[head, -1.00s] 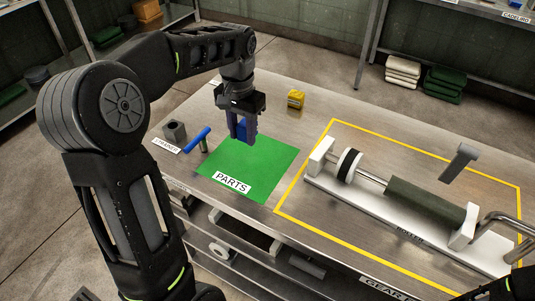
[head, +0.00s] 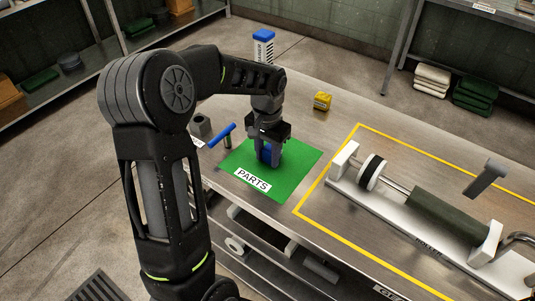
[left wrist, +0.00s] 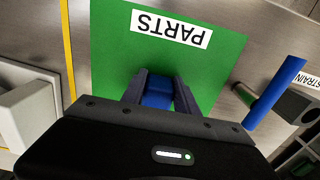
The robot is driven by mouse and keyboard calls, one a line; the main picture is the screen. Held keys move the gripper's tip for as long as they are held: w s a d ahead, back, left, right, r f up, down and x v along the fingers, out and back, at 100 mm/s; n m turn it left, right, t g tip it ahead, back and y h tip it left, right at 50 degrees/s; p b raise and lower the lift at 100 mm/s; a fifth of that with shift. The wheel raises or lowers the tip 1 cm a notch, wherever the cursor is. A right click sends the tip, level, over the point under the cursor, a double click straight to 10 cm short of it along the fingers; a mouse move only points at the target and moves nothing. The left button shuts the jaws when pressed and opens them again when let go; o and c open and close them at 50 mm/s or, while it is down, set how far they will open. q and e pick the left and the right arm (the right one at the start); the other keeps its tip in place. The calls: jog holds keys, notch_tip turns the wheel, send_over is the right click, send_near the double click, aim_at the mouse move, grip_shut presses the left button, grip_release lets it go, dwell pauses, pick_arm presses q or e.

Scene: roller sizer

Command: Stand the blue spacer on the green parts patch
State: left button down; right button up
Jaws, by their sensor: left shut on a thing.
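The green parts patch (head: 298,163) lies on the metal bench with a white PARTS label along its front edge. My left gripper (head: 268,160) points down over the patch, shut on the blue spacer (head: 266,153). The spacer looks upright between the fingers, at or just above the patch; I cannot tell whether it touches. The left wrist view also shows the blue spacer (left wrist: 158,90) between the fingers, with the green patch (left wrist: 112,50) around it. The fingers hide part of the spacer. My right gripper is not in view.
A blue-handled tool (head: 222,135) and a grey block (head: 201,126) stand left of the patch. A yellow block (head: 322,101) sits behind it. To the right, a roller on a white base (head: 400,207) lies inside a yellow outline. The patch around the gripper is clear.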

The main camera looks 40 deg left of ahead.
aim_at(267, 151)
pick_arm(q)
jog(key=shift+f, duration=0.15)
jog(key=c, duration=0.9)
grip_release()
notch_tip(267, 151, up, 12)
jog(key=shift+r, duration=0.2)
